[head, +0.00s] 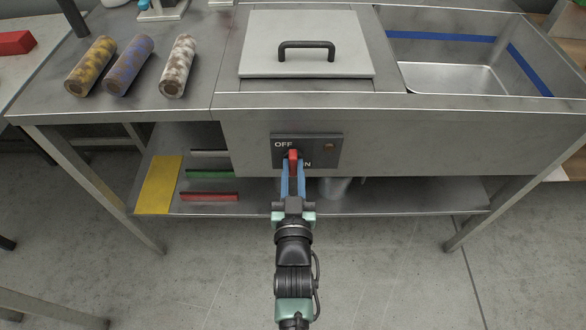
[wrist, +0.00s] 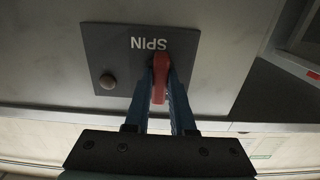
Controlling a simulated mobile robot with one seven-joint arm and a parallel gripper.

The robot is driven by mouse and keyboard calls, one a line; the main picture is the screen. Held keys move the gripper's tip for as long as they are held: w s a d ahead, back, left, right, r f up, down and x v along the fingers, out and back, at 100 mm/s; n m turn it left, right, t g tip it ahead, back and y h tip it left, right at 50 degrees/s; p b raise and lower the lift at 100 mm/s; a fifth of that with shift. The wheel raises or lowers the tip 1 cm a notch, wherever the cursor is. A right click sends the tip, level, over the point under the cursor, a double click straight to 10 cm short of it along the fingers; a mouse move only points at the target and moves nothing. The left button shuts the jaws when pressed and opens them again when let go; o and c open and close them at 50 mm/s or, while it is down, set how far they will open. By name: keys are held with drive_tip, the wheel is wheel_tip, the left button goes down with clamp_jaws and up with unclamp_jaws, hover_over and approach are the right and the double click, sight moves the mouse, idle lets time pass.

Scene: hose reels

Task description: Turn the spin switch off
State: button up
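The spin switch is a red lever (head: 293,155) on a dark panel (head: 320,150) on the front of the steel counter. OFF is printed at the panel's upper left and ON lower down, partly covered. The wrist view shows the panel (wrist: 105,50) upside down, with the word SPIN and the red lever (wrist: 160,80). My gripper (head: 292,168) is at the lever, its blue fingers on either side with no clear gap. The lever stands roughly upright in the head view; its exact setting is partly hidden by the fingers.
A dull reddish lamp (head: 329,147) sits on the panel's right. Above is a lidded box (head: 306,45) with a black handle; a basin (head: 455,78) is to the right. Three patterned rolls (head: 130,62) lie at the left. A lower shelf (head: 400,203) runs beneath.

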drive_tip(key=o, duration=0.5)
drive_tip(key=shift+c, duration=0.2)
drive_tip(key=shift+s, duration=0.1)
drive_tip(key=s+p, duration=0.2)
drive_tip(key=s, duration=1)
drive_tip(key=shift+s, duration=0.4)
